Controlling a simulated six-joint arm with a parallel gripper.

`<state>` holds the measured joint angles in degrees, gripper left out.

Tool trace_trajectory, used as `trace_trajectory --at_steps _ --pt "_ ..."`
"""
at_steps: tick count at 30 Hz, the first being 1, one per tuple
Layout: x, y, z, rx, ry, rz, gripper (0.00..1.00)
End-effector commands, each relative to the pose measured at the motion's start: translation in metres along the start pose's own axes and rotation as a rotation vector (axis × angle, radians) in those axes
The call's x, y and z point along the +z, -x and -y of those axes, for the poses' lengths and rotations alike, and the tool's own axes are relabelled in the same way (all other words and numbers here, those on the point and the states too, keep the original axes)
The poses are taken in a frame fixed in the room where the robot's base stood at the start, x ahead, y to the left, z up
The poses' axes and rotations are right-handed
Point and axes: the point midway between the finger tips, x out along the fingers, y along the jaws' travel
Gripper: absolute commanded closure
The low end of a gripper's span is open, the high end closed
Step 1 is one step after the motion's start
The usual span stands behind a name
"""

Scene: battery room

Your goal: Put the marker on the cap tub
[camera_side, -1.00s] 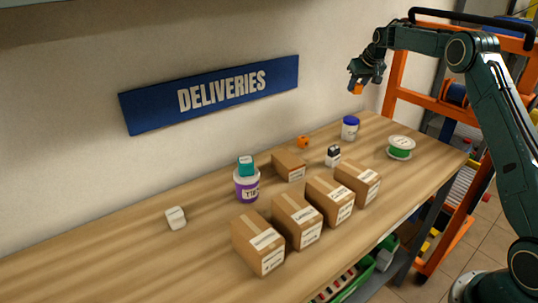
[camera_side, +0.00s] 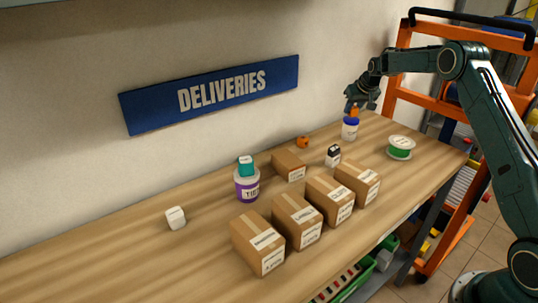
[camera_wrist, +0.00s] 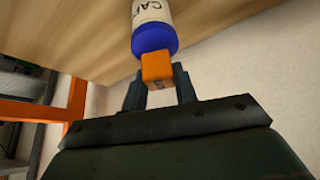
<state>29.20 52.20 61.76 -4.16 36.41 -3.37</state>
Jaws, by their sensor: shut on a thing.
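The marker, a small orange block (camera_side: 353,111), is between the fingers of my gripper (camera_side: 355,107), which is shut on it. The cap tub (camera_side: 350,132) is a white tub with a blue lid near the back right of the table. The block is directly over the blue lid, at or very close to it; I cannot tell whether they touch. In the wrist view the orange block (camera_wrist: 156,67) sits between the fingertips, in front of the blue lid (camera_wrist: 155,40). Part of the tub's label shows there.
A dark-topped white block (camera_side: 333,156), another orange block (camera_side: 303,142) and a green spool (camera_side: 400,147) stand near the tub. Several cartons (camera_side: 298,222), a purple tub (camera_side: 246,188) with a teal block (camera_side: 245,167), and a white block (camera_side: 175,218) are farther left.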

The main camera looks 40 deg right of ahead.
Motion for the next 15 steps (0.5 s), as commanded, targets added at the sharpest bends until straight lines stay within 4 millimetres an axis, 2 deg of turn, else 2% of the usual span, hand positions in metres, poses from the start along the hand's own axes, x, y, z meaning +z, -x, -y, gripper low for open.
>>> trace_trajectory --at_steps 3,15 --pt "0.0043 -0.0073 0.0001 0.0 0.0 0.0 0.93" --pt "0.0058 -0.0099 0.0 0.0 0.0 0.0 0.93"
